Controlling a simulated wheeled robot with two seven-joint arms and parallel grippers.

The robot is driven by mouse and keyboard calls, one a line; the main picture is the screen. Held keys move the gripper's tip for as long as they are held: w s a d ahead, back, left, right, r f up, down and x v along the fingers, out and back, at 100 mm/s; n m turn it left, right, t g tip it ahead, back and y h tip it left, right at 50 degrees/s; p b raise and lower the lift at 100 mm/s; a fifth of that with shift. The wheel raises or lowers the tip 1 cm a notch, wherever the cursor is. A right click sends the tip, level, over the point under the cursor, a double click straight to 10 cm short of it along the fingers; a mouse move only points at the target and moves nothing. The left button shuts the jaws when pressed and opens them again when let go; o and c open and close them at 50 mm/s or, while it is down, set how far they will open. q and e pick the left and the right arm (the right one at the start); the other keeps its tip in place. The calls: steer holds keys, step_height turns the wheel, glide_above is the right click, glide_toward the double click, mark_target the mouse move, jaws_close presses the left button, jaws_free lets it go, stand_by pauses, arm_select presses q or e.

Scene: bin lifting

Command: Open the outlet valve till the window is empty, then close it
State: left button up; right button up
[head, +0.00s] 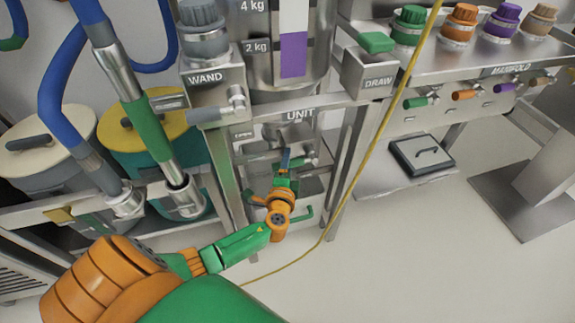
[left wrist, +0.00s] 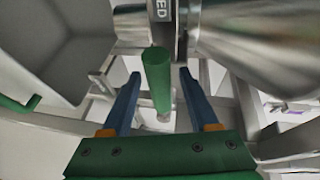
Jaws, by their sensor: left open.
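The window (head: 293,50) on the steel hopper shows purple in its lower part and white above, beside the 2 kg and 4 kg marks. My left gripper (head: 286,160) reaches into the frame below the UNIT label. In the left wrist view my left gripper (left wrist: 160,74) is open, with one blue finger on each side of a green bar handle (left wrist: 156,72). Gaps show between handle and fingers. The handle hangs in front of a metal body with a label ending in "ED". In the head view my gripper largely hides the valve. My right gripper is not in view.
The steel frame's legs (head: 345,165) stand close around my left gripper. A yellow cable (head: 372,152) runs down to the right. The WAND holder (head: 218,85) and DRAW box (head: 368,75) sit above. Lidded bins (head: 35,160) stand left; the manifold (head: 490,70) is right.

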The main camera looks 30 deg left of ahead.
arm_select(q)
jaws_close()
stand_by(0.4)
stand_by(0.9)
